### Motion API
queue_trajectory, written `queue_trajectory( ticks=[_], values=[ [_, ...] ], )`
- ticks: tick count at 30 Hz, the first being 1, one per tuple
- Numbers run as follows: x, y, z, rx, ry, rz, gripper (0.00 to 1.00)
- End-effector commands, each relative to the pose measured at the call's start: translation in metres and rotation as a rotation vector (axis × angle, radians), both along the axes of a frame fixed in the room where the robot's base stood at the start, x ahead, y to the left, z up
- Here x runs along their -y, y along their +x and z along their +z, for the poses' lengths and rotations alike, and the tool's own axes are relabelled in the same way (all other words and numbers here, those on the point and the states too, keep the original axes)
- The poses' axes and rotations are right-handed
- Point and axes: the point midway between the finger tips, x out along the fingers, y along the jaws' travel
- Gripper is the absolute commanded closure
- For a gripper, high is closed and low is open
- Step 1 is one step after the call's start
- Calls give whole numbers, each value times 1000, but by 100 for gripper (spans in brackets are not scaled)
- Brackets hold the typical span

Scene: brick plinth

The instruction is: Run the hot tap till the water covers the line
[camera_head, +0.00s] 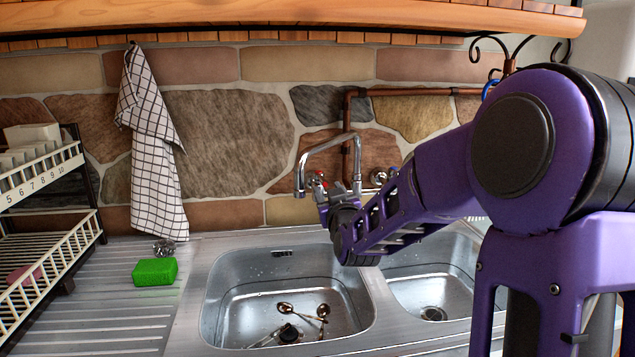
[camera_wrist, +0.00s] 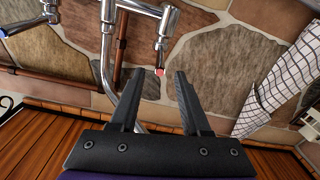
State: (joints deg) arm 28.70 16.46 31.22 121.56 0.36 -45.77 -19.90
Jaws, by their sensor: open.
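The chrome mixer tap (camera_head: 335,145) stands at the wall behind the sinks, its spout curving over the left basin (camera_head: 212,305). No stream shows below the spout. The red-marked hot handle (camera_head: 320,178) is just beyond my gripper (camera_head: 322,203). In the wrist view, the red tip of the hot handle (camera_wrist: 159,71) appears between the fingertips of my gripper (camera_wrist: 158,78). The jaws are open and empty; I cannot tell whether they touch the handle. The blue-marked cold handle (camera_wrist: 4,33) is at the far left there. I cannot make out a fill line or water level.
Several spoons (camera_head: 305,313) lie in the left basin near its drain. The right basin (camera_head: 415,290) is partly behind my arm. A green sponge (camera_head: 155,271) and a metal scourer (camera_head: 164,247) lie on the drainboard. A checked towel (camera_head: 155,150) hangs beside a dish rack (camera_head: 45,250).

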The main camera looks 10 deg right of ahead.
Motion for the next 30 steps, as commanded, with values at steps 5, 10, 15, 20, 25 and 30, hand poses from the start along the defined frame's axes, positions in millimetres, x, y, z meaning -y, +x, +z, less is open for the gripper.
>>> queue_trajectory(
  ticks=[5, 10, 15, 20, 25, 30],
  values=[
    [-2, 36, 0, 0, 4, 1, 53],
    [-2, 58, 0, 0, 1, 1, 53],
    [-2, 68, 0, 1, 1, -1, 53],
    [-2, 69, 0, 0, 0, 0, 53],
    [-2, 69, 0, 0, 0, 0, 62],
    [-2, 69, 0, 0, 0, 0, 93]
  ],
)
